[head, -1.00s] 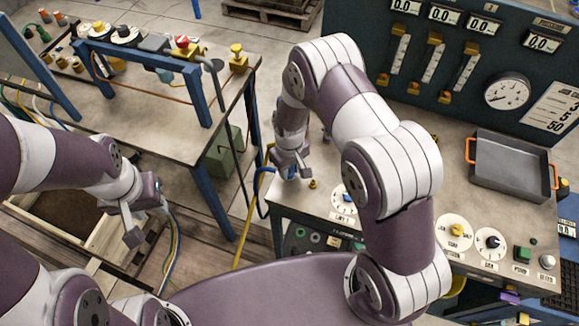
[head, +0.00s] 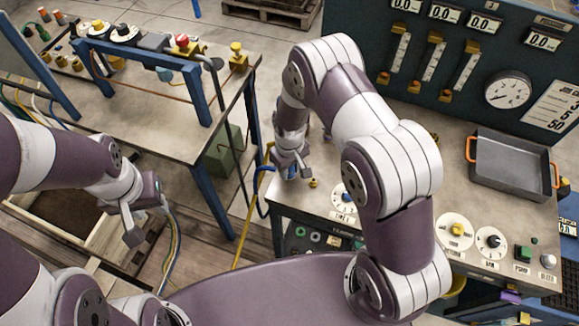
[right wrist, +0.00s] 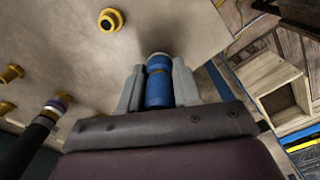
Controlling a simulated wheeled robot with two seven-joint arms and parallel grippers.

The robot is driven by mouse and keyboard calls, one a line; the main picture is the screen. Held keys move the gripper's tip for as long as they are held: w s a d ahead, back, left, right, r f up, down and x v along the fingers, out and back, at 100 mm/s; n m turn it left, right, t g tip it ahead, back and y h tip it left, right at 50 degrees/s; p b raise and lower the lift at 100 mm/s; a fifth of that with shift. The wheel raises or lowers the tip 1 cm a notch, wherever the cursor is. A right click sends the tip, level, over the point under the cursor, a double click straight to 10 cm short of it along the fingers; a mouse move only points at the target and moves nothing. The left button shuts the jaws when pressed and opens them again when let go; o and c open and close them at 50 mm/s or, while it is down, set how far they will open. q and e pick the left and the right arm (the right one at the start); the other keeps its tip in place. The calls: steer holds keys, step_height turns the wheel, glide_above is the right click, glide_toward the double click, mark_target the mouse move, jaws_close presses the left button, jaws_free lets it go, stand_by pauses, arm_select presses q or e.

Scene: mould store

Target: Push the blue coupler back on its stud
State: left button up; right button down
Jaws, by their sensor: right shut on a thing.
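The blue coupler (right wrist: 159,88) is between the fingers of my right gripper (right wrist: 158,92) in the right wrist view. The fingers are shut on its two sides. A pale metal end shows at the coupler's far end, against the bench top; how far it sits on its stud cannot be told. In the head view my right gripper (head: 291,166) is low at the left edge of the panel bench, and the coupler is mostly hidden by it. My left gripper (head: 146,217) hangs over the floor at left, away from the bench; its finger gap is unclear.
Brass fittings (right wrist: 110,20) stand on the bench near the coupler, and a dark hose with a purple ring (right wrist: 50,115) is beside them. A grey tray (head: 510,185) with orange handles is at right. Yellow and blue hoses hang at the bench's left edge.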

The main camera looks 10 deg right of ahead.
steer(key=shift+f, duration=0.1)
stand_by(0.3)
steer(key=c, duration=0.7)
jaws_free()
step_height(320, 180, up, 13)
steer(key=shift+f+b, duration=0.2)
steer(key=shift+b, duration=1)
